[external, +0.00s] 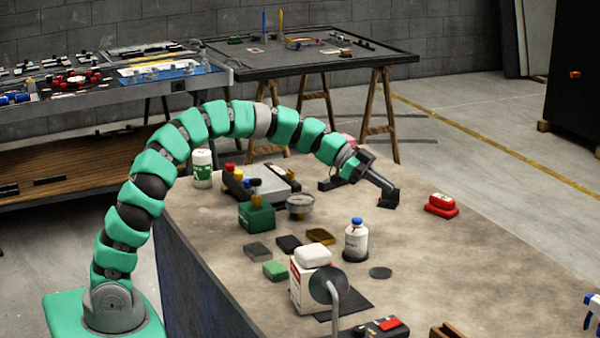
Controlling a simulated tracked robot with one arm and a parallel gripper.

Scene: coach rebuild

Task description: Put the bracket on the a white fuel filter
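My gripper (384,184) is at the end of the green segmented arm, low over the right part of the bench and pointing down to the right. Its tip meets a small dark angular piece (388,200), which may be the bracket. Whether the fingers are closed on it is too small to tell. I cannot tell for sure which item is the white fuel filter. A white canister with a green label (202,170) stands at the bench's far left. A white bottle with a blue cap (356,241) stands upright nearer the middle, apart from my gripper.
A red item (441,203) lies right of my gripper. A green box (257,216), a round gauge (300,205) and several small blocks lie left of the bottle. A white box (306,283) and a grey lamp-like disc (330,286) stand in front. The bench's right side is mostly clear.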

